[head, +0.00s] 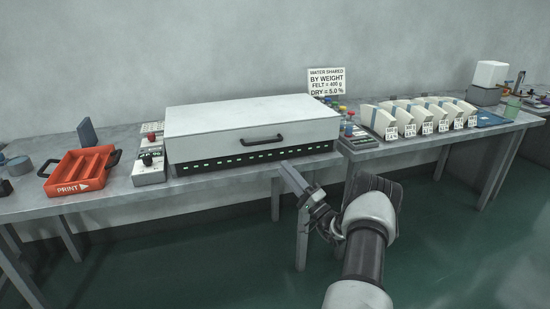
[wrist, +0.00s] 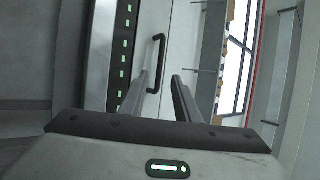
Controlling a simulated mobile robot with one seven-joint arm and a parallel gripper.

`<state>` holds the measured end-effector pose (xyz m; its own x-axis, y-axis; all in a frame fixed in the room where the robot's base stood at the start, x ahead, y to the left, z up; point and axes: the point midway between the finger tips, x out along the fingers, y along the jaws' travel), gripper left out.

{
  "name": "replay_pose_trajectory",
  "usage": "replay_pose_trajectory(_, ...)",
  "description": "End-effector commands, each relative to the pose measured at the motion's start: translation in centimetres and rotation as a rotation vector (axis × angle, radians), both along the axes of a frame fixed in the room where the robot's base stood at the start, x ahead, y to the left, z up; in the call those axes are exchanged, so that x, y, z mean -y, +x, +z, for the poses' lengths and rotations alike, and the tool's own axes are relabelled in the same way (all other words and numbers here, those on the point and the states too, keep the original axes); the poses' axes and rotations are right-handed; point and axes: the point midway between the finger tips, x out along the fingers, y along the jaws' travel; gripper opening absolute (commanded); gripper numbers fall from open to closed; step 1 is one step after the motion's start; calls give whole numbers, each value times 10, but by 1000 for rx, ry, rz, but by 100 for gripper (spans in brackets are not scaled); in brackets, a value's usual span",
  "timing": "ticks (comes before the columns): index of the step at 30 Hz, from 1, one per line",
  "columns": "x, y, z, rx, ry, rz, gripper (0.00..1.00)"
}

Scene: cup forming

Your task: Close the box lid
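The box has a large, pale, flat lid (head: 230,115) with a black bar handle (head: 262,140) on its front. The lid lies level over a dark base (head: 225,161) with a row of small green lights; I cannot tell whether it is fully seated. My gripper (head: 286,168) is in front of the box, below and slightly right of the handle. In the wrist view, my gripper (wrist: 160,77) has its two fingers apart with nothing between them. The handle (wrist: 156,62) shows beyond the fingertips, toward the left finger, not gripped.
A red tray (head: 80,170) marked PRINT and a control unit (head: 149,160) stand left of the box. A knobbed panel (head: 357,138) and several pale wedge-shaped pieces with labels stand to the right. A sign (head: 326,82) is behind. The floor before the bench is clear.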

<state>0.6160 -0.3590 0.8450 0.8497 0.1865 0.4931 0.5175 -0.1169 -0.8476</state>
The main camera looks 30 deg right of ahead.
Motion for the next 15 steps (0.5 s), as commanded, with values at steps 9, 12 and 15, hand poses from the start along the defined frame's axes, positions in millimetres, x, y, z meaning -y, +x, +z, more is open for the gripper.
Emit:
replay_pose_trajectory(9,6,-30,-15,3,-1,0,29)
replay_pose_trajectory(12,7,-31,-16,4,-1,0,29)
replay_pose_trajectory(15,7,-31,-16,4,-2,1,29)
